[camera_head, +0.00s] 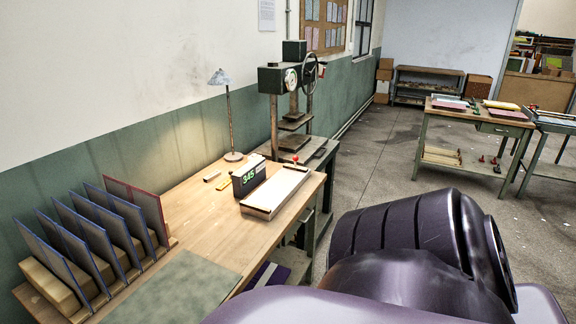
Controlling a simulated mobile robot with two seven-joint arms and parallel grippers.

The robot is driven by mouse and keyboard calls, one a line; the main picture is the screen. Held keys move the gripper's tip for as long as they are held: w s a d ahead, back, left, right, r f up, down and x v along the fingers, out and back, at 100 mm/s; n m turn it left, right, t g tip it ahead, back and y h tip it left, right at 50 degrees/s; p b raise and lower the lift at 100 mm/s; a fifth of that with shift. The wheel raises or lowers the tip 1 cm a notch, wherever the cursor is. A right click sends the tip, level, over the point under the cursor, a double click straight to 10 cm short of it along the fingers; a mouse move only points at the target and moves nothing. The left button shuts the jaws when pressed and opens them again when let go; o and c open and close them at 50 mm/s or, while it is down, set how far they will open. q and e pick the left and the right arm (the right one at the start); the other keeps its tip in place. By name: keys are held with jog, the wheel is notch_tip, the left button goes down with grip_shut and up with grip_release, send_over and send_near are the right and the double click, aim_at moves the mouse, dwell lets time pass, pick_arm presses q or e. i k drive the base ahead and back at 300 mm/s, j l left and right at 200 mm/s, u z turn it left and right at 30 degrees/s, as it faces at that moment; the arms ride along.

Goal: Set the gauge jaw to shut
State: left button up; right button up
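A dark display unit reading 345 (249,177) stands on the wooden bench (215,220). A green press-like machine with a round dial (290,79) and a handwheel stands behind the bench. Neither of my grippers is in view; a dark purple link of my own arm fills the lower right.
A rack of upright blue-edged boards (100,232) and a red-edged one stands at the bench's left. A green mat (180,291) lies in front. A lamp (232,156) stands at the back. Another worktable (470,117) is across the clear floor.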

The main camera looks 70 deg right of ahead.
aim_at(295, 157)
jog(key=z, duration=2.4)
jog(key=i+l+u, duration=0.1)
jog(key=u, duration=1)
jog(key=i+l+u, duration=0.1)
jog(key=l+u, duration=1)
jog(key=l, duration=0.5)
jog(key=l+u, duration=0.1)
jog(key=l, duration=0.5)
jog(key=k+l+u, duration=0.1)
jog(key=l, duration=0.45)
jog(key=k+l+u, duration=0.15)
jog(key=l, duration=0.45)
